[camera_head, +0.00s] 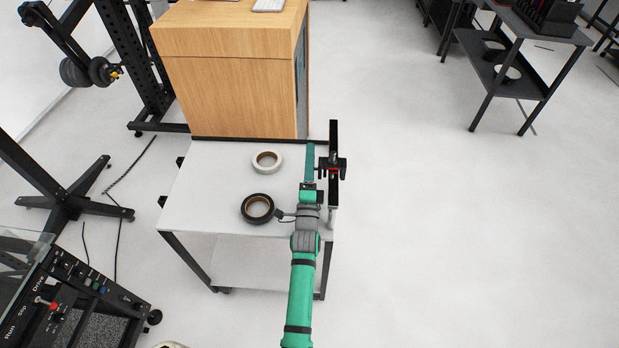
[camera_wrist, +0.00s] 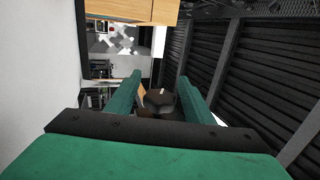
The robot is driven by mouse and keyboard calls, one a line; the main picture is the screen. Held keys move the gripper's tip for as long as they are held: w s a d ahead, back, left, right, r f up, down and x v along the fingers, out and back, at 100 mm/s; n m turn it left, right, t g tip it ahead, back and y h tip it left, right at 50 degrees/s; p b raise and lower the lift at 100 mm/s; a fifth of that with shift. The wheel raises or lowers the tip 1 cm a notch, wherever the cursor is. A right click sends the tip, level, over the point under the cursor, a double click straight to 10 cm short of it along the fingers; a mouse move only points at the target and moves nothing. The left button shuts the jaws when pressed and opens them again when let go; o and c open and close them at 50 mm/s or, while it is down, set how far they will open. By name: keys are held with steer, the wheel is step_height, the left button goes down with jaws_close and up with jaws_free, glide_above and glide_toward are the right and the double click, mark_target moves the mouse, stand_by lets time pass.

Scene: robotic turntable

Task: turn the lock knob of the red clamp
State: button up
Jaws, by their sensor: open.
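The clamp is mostly a long black bar, with a small red part (camera_head: 333,168) near its middle, along the right edge of the white table in the head view. A black crosspiece sits at the red part. My gripper (camera_head: 310,147) lies just left of the bar, its green fingers pointing away from me along it. In the wrist view my gripper (camera_wrist: 158,85) is open, one green finger on each side. A dark rounded thing shows between the fingers; I cannot tell whether it is the lock knob or whether they touch it.
A white tape roll (camera_head: 267,162) and a black tape roll (camera_head: 257,208) lie on the white table (camera_head: 215,180), left of my arm. A wooden cabinet (camera_head: 235,85) stands behind it. Dark ribbed surfaces (camera_wrist: 255,75) fill the wrist view's right side.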

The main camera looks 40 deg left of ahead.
steer(key=s+d+f, duration=0.1)
steer(key=s+d, duration=0.8)
steer(key=s, duration=0.4)
steer(key=shift+s+f, duration=0.3)
steer(key=shift+s, duration=0.1)
steer(key=w+a+g+h, duration=0.2)
steer(key=w+a, duration=0.7)
steer(key=w, duration=0.5)
steer(key=shift+w+a+r+g+h, duration=0.15)
steer(key=shift+w+a+g+h, duration=0.15)
steer(key=shift+g, duration=0.5)
steer(key=shift+d, duration=0.1)
steer(key=c, duration=1.1)
